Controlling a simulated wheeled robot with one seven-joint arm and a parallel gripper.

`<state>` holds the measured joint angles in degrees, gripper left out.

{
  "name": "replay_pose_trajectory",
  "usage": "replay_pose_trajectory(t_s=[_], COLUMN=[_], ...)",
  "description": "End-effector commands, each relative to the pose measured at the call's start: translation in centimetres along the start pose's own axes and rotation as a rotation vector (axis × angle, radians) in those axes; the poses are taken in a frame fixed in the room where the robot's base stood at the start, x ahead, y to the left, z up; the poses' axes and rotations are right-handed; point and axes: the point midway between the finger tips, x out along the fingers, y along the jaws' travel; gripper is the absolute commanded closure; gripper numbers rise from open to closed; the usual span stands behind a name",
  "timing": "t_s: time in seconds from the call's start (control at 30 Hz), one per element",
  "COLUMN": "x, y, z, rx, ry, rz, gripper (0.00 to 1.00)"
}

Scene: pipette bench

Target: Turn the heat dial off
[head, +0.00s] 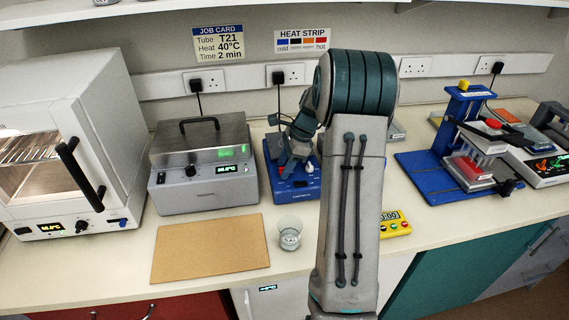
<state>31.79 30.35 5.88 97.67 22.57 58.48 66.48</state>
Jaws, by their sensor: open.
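Which dial is the heat dial I cannot tell. A dark dial (190,171) sits on the front of the grey lidded bath (215,190), beside a lit display. Another dark dial (82,227) is on the front panel of the white oven (50,185). A blue device (293,187) with small front controls stands right of the bath, partly hidden by my arm. My gripper (286,150) is over this blue device, open; its fingertips are small and partly hidden, and I cannot tell if it touches anything.
A tan board (210,248) lies in front of the bath, with a clear beaker (290,237) to its right. A yellow timer (396,223) is right of my arm. A blue press (450,180) stands farther right. A job card (218,43) and heat strip (302,41) hang on the wall.

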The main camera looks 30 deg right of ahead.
Motion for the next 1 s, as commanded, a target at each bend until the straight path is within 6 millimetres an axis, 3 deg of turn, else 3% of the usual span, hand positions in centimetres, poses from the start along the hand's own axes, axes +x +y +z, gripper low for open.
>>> replay_pose_trajectory(t_s=[0.2,0.33,0.37,0.73,1.0], x=[0.02,0.00,0.00,-0.04,-0.14], y=[0.00,0.00,-0.01,-0.08,-0.24], z=[0.01,0.01,0.01,0.12,0.17], rx=[0.000,0.000,0.000,-0.040,-0.194], ry=[0.000,0.000,0.000,0.000,-0.001], rz=[0.000,0.000,0.000,0.016,0.079], gripper=[0.59,0.95,1.00,1.00,1.00])
